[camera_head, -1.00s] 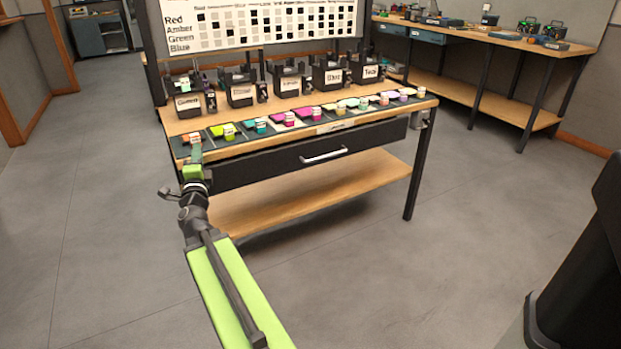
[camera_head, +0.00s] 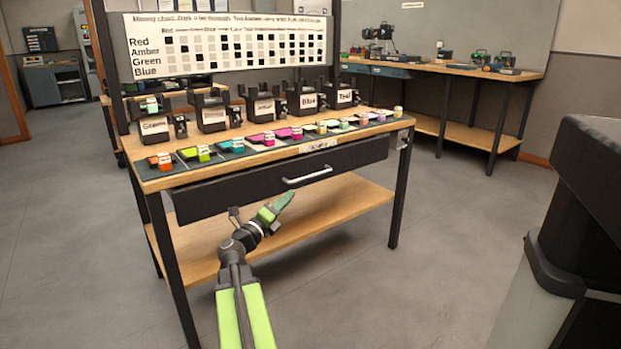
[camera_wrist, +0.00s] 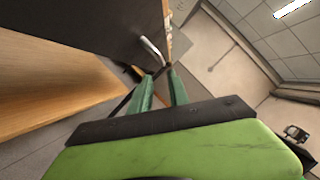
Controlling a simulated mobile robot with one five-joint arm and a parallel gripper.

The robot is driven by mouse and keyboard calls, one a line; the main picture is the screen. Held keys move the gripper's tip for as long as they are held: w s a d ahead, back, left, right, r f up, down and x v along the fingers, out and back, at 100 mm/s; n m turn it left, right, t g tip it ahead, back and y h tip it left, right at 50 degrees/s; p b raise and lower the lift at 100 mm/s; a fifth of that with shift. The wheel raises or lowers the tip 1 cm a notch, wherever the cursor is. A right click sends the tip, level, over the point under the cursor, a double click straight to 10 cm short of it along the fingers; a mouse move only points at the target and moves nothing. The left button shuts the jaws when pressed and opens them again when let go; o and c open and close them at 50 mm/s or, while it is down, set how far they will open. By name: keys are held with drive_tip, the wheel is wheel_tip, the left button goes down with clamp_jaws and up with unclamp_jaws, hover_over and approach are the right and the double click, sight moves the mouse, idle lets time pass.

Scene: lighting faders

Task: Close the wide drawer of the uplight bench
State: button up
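The wide drawer (camera_head: 235,190) is a long black front under the bench's wooden top, with a silver bar handle (camera_head: 307,175) at its middle. How far it stands out is hard to tell. My gripper (camera_head: 283,203) is in front of the drawer, low and left of the handle, its green fingers pointing up and right. In the wrist view, the two fingers of my gripper (camera_wrist: 161,76) are apart with nothing between them. The handle (camera_wrist: 152,50) shows just beyond the fingertips on the dark drawer front (camera_wrist: 85,18). No contact is visible.
The uplight bench (camera_head: 150,183) carries labelled black lamp units and a row of colourful faders. Its lower wooden shelf (camera_head: 345,195) lies below the drawer. A dark bin-like object (camera_head: 580,220) stands at right. Floor in front of the bench is clear.

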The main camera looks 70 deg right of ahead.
sight(310, 177)
drive_tip(key=p+x, duration=0.2)
drive_tip(key=x, duration=1.1)
drive_tip(key=shift+s+d+r, duration=0.1)
drive_tip(key=shift+d, duration=0.2)
clamp_jaws()
idle(0.6)
